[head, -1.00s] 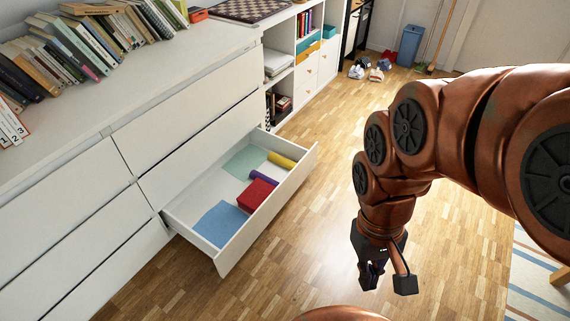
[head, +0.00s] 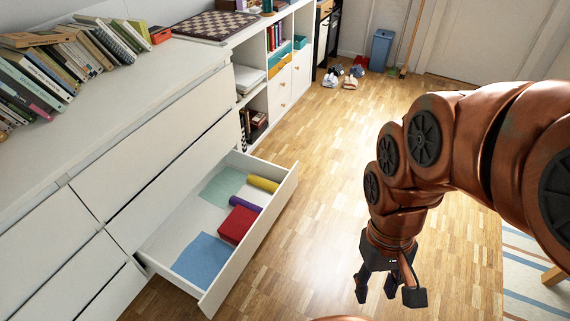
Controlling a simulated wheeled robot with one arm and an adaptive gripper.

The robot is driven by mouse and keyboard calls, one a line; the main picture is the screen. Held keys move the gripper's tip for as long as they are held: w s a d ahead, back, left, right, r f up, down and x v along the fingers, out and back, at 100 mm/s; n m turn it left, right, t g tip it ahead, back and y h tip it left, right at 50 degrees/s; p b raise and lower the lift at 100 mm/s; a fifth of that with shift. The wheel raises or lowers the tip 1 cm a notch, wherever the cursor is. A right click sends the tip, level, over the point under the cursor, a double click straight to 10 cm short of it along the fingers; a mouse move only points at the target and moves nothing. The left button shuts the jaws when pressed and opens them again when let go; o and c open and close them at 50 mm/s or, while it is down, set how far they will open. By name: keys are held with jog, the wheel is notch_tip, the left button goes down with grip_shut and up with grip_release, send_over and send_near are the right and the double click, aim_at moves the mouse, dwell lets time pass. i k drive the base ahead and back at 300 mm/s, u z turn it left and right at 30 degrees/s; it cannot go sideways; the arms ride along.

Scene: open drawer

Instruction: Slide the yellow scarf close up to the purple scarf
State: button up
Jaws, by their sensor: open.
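The yellow scarf (head: 263,184) is a rolled bundle near the far right corner of the open drawer (head: 257,240). The purple scarf (head: 246,203) is a thinner roll nearer to me, with a gap between the two. A red folded cloth (head: 238,225) lies right beside the purple scarf on its near side. My gripper (head: 388,294) hangs over the floor to the right of the drawer, pointing down, open and empty. It is well apart from the scarves.
A flat green cloth (head: 222,187) and a flat blue cloth (head: 204,262) also lie in the drawer. The white dresser (head: 150,120) carries books and a chessboard (head: 216,27). The wooden floor (head: 320,170) beside the drawer is clear. Shoes (head: 347,77) lie farther back.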

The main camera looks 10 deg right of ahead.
aim_at(258, 180)
jog(key=z, duration=0.1)
jog(key=i, duration=0.75)
jog(key=u, duration=0.75)
jog(key=i, duration=0.65)
jog(key=u, duration=0.6)
